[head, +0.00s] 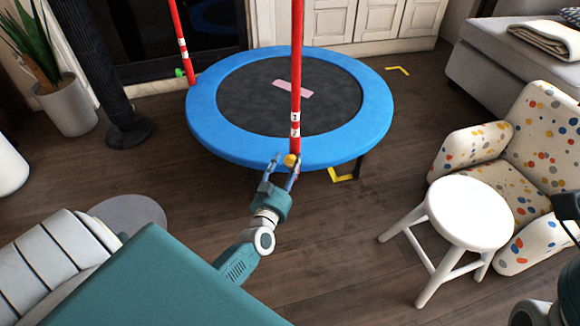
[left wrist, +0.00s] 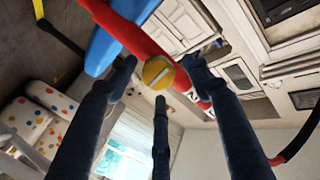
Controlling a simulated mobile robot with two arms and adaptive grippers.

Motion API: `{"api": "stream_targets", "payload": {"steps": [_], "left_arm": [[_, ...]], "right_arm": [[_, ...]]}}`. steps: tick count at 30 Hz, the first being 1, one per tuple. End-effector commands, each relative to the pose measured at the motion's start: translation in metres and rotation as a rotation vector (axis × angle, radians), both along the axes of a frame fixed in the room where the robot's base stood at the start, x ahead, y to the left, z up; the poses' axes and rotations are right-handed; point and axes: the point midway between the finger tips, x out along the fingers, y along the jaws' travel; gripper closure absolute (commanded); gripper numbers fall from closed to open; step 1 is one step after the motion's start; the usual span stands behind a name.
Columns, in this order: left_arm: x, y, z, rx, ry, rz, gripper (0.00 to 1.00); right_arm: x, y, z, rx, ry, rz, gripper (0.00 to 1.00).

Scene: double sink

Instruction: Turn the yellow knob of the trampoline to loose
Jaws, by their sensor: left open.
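The trampoline (head: 203,124) has a blue rim and a dark mat, with red posts rising from its edge. The yellow knob (head: 290,160) sits low on the near red post (head: 296,70), just below a white band with marks. My left gripper (head: 286,165) is open, its fingertips at the knob, one on either side. In the left wrist view the round yellow knob (left wrist: 158,72), with a pale bar across its face, lies between the spread dark fingers (left wrist: 158,78). I cannot tell whether they touch it. My right gripper is not clearly in view.
A white stool (head: 470,208) and a spotted armchair (head: 550,130) stand to the right. A grey sofa (head: 500,65) is at the back right. A potted plant (head: 65,105) and a dark column are at the left. A green knob (head: 179,72) is on the far post.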

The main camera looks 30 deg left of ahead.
Motion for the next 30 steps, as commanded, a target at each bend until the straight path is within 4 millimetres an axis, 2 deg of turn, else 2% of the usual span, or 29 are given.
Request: {"api": "stream_targets", "payload": {"steps": [4, 13, 14, 20, 21, 30], "left_arm": [[0.0117, 0.0033, -0.0011, 0.000, 0.000, -0.001, 0.50], [0.0139, 0.0040, -0.0001, 0.000, 0.001, -0.001, 0.50], [0.0139, 0.0040, -0.0001, 0.000, 0.001, -0.001, 0.52], [0.0139, 0.0040, 0.0003, 0.000, 0.000, -0.001, 0.91], [0.0141, 0.0040, 0.0006, 0.000, 0.000, 0.000, 0.94], [0.0146, 0.0040, 0.0028, -0.013, -0.008, 0.000, 0.94]], "right_arm": [[-0.0021, 0.0005, 0.0015, -0.001, -0.016, -0.001, 0.60], [-0.0025, 0.0008, 0.0036, -0.002, -0.021, -0.002, 0.60], [-0.0025, 0.0008, 0.0036, -0.002, -0.021, -0.002, 0.60], [-0.0029, 0.0009, 0.0037, -0.002, -0.021, -0.002, 0.60], [-0.0029, 0.0009, 0.0037, -0.002, -0.022, -0.002, 0.60], [-0.0030, 0.0008, 0.0048, -0.002, -0.022, -0.001, 0.60]]}}
